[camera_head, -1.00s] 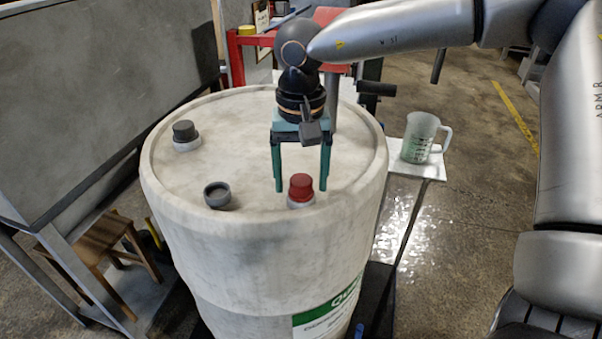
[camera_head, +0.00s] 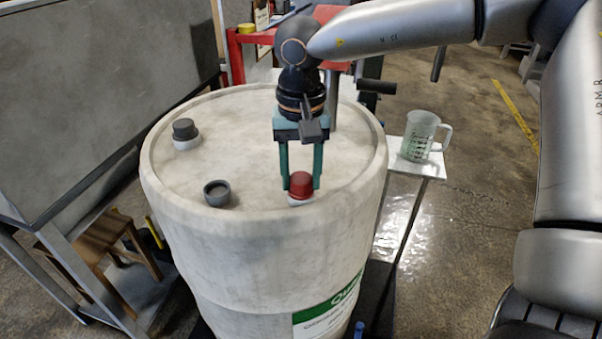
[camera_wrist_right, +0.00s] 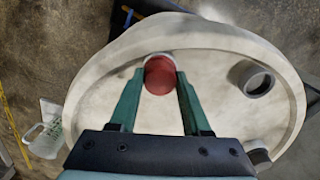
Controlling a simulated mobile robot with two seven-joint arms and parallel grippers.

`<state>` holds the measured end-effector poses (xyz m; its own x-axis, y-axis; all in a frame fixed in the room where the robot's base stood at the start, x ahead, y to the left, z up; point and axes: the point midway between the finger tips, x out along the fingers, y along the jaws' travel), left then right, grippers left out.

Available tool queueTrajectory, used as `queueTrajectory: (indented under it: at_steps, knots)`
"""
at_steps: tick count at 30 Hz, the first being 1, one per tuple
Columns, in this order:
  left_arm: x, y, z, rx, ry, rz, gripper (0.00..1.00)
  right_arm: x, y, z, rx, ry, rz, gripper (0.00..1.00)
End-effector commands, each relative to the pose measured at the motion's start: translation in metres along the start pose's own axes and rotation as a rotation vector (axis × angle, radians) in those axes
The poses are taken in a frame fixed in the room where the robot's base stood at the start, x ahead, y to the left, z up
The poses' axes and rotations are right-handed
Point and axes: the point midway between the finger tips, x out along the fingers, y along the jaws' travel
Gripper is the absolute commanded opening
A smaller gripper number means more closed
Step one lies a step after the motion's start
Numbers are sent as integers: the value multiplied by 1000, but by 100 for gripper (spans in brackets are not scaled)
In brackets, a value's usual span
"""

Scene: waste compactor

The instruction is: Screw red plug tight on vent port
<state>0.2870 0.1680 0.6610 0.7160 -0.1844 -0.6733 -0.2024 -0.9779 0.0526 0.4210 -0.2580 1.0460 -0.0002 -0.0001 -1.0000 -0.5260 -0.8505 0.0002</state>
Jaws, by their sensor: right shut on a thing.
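The red plug (camera_head: 301,184) sits on the white vent port (camera_head: 297,202) near the front edge of the drum top. My right gripper (camera_head: 301,187) points down over it, with its teal fingers on either side of the plug, shut on it. In the right wrist view the plug (camera_wrist_right: 159,76) lies between the fingertips (camera_wrist_right: 160,78). The plug looks upright; its thread is hidden. My left gripper is not in view.
The pale drum (camera_head: 250,130) also bears an open grey ring port (camera_head: 217,193) and a dark-capped port (camera_head: 185,133). A clear measuring jug (camera_head: 420,136) stands on a small white table (camera_head: 428,168) at right. A grey cabinet (camera_head: 95,90) is at left.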

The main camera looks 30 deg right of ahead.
Motion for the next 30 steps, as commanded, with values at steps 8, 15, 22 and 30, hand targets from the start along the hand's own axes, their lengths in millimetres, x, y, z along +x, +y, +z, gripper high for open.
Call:
queueTrajectory:
  at_steps: [8, 15, 22, 30]
  knots:
    - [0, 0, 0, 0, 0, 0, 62, 0, 0, 0, 0, 1, 0, 0]
    - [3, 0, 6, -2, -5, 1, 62, 2, 0, 0, 49, 3, 0, 0]
    - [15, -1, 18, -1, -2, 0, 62, 3, 0, -1, 349, 4, 0, 0]
    - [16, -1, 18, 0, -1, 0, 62, 0, 0, 0, 455, 1, -1, 0]
